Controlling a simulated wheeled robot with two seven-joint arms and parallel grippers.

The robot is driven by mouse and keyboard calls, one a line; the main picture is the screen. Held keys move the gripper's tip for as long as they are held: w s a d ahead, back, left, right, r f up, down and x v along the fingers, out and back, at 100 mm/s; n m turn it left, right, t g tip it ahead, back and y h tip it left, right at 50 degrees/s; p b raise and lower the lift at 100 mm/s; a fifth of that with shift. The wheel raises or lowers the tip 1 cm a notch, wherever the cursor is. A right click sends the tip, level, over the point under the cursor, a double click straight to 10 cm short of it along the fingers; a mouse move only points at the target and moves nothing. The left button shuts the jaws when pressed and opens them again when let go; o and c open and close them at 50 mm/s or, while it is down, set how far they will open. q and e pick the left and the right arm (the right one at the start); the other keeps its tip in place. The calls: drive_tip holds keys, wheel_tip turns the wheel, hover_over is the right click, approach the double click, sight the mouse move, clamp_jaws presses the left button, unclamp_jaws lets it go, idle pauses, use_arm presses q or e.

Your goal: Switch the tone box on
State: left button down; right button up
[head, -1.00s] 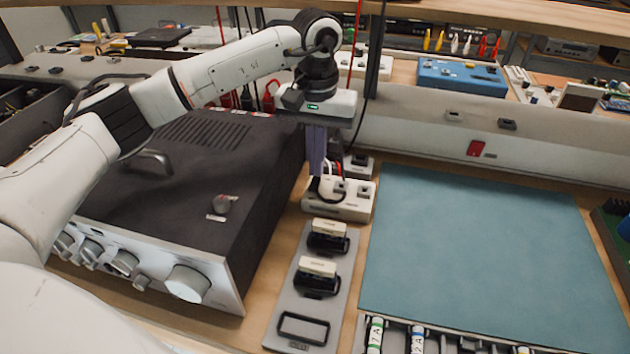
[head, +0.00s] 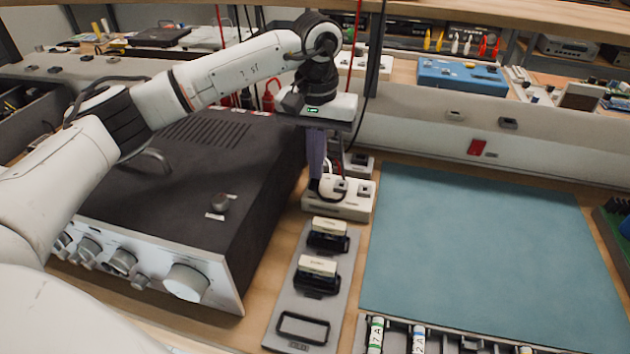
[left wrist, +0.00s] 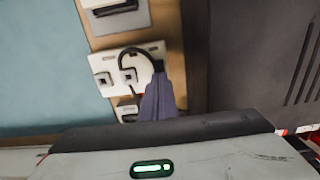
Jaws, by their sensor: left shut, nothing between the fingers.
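No label tells me which unit is the tone box. A large black unit (head: 240,160) with a silver knob panel stands at the left; a small dark knob (head: 221,203) sits on its top. A white socket block (head: 350,208) stands to its right, and also shows in the left wrist view (left wrist: 108,68). My right gripper is not in view.
A grey holder (head: 283,310) with two cream-topped black pieces lies in front of the block. A teal mat (head: 480,250) is clear at the right. A red switch (head: 477,147) sits on the pale ledge behind. A dark cable hangs near my wrist.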

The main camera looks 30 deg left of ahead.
use_arm(q)
drive_tip(key=shift+f, duration=0.35)
drive_tip(key=shift+r+p, duration=2.3)
drive_tip(key=shift+r, duration=1.25)
drive_tip(key=shift+d+f, duration=0.1)
